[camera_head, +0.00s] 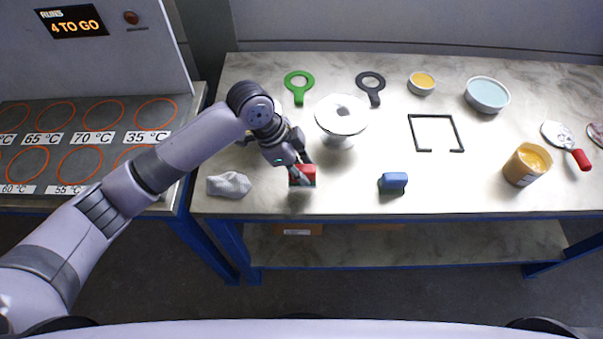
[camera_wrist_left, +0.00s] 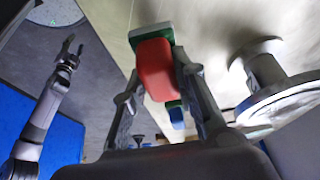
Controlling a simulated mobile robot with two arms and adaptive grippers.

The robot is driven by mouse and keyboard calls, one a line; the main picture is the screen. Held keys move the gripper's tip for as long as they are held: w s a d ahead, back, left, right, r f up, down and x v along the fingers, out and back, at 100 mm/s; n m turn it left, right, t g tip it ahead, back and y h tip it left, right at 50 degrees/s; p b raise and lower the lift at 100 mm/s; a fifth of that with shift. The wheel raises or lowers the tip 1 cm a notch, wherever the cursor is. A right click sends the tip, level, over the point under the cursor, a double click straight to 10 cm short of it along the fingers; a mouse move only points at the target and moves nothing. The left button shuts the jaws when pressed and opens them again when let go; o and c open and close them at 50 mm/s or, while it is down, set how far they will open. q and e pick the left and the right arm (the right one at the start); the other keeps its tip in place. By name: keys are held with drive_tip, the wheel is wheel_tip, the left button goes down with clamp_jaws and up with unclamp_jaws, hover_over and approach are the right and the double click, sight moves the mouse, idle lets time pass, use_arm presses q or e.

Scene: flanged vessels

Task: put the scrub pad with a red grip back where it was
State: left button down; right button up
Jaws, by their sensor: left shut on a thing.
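The scrub pad with a red grip (camera_head: 302,175) is at the front edge of the table, left of centre. My left gripper (camera_head: 300,168) is shut on its red grip. In the left wrist view the red grip (camera_wrist_left: 156,70) sits between the two fingers (camera_wrist_left: 160,80), with a green and white pad beyond it. I cannot tell whether the pad touches the table. A similar pad with a blue grip (camera_head: 393,181) stands to the right. My right gripper (camera_wrist_left: 70,50) shows small in the left wrist view, its fingers apart and empty.
A white flanged vessel (camera_head: 340,115) stands just behind my left gripper. A pale cloth (camera_head: 229,184) lies to its left. Bare table lies between the two pads.

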use_arm(q)
wheel_tip(320, 180, down, 3)
drive_tip(key=shift+r, duration=0.2)
drive_tip(key=shift+f, duration=0.2)
drive_tip(key=shift+f, duration=0.1)
drive_tip(key=c, duration=1.3)
unclamp_jaws()
drive_tip(key=b+v, duration=0.1)
drive_tip(key=v, duration=1.1)
